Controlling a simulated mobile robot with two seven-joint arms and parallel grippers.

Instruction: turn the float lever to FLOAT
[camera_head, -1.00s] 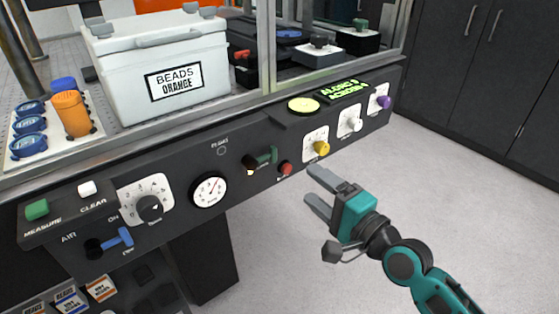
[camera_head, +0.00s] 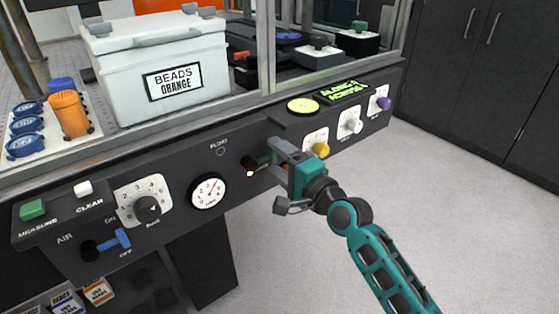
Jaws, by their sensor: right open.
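The float lever (camera_head: 252,167) sits on the front panel, right of the round gauge. My left gripper is not in view.
A round gauge (camera_head: 208,191) and a black knob (camera_head: 147,209) are left of the lever. A yellow knob (camera_head: 321,149) is close right of my gripper, with a white knob (camera_head: 353,126) beyond. A blue air lever (camera_head: 121,238) is lower left. The floor at right is clear.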

